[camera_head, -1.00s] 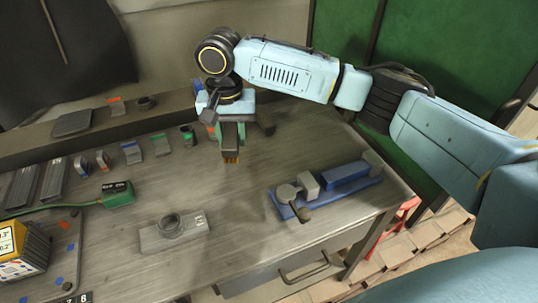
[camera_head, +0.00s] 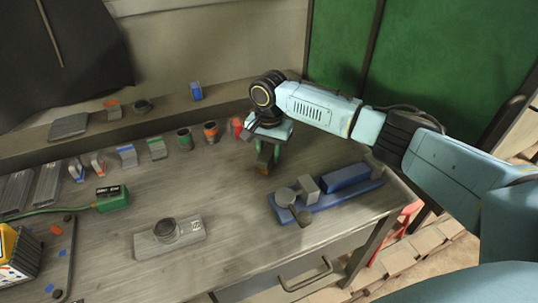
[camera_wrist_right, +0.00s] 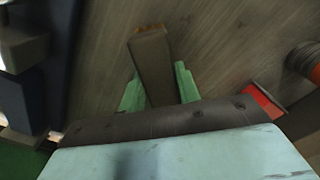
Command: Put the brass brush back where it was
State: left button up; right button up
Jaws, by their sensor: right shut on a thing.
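My right gripper (camera_head: 268,150) is shut on the brass brush (camera_head: 264,164), above the back right of the bench. In the right wrist view the brush (camera_wrist_right: 152,65) is a brownish block, held between the green fingers (camera_wrist_right: 158,88). Its bristles are hard to make out now. A row of small holders stands along the back of the bench: a dark cup with a green rim (camera_head: 184,139), an orange-rimmed cup (camera_head: 211,132) and a red one (camera_head: 237,126) just left of the gripper. I cannot tell whether the brush touches the bench. My left gripper is out of view.
A blue fixture with grey parts (camera_head: 345,178) lies at the bench's right, in front of the gripper. A grey block with a round socket (camera_head: 168,235) stands front centre. The middle of the bench (camera_head: 220,190) is clear.

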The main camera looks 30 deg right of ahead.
aim_at(269, 150)
jog(key=shift+f, duration=0.4)
jog(key=o, duration=1.1)
jog(key=shift+f, duration=0.15)
jog(key=shift+c, duration=0.2)
notch_tip(269, 150, up, 12)
jog(key=p, duration=0.1)
jog(key=shift+r+p, duration=0.2)
jog(key=shift+p, duration=0.15)
